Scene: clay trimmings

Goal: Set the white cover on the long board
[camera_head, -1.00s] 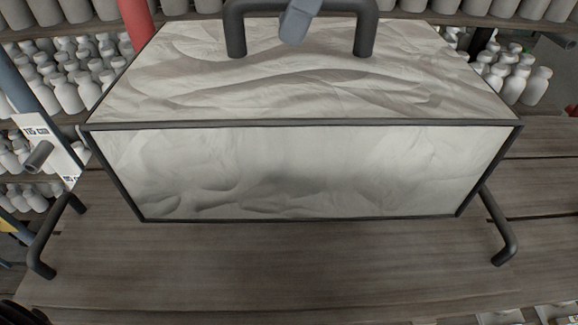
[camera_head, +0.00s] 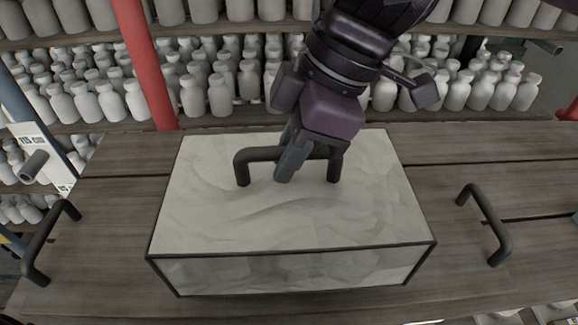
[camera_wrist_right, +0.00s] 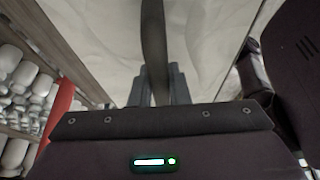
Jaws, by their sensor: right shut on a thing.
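The white cover (camera_head: 290,215) is a pale, creased box with dark edges and a black arched handle (camera_head: 262,154) on top. It is over the middle of the long board (camera_head: 110,245), a dark wooden plank with a black handle (camera_head: 50,240) at the left and another (camera_head: 485,225) at the right. Whether its bottom touches the board I cannot tell. My right gripper (camera_head: 288,165) is shut on the cover's handle from above. In the right wrist view the handle bar (camera_wrist_right: 153,50) passes between the fingers. My left gripper is out of view.
Shelves of white bottles (camera_head: 215,90) stand behind the board. A red post (camera_head: 146,65) rises at the back left, and a white label (camera_head: 42,155) hangs at the left. The board is bare on both sides of the cover.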

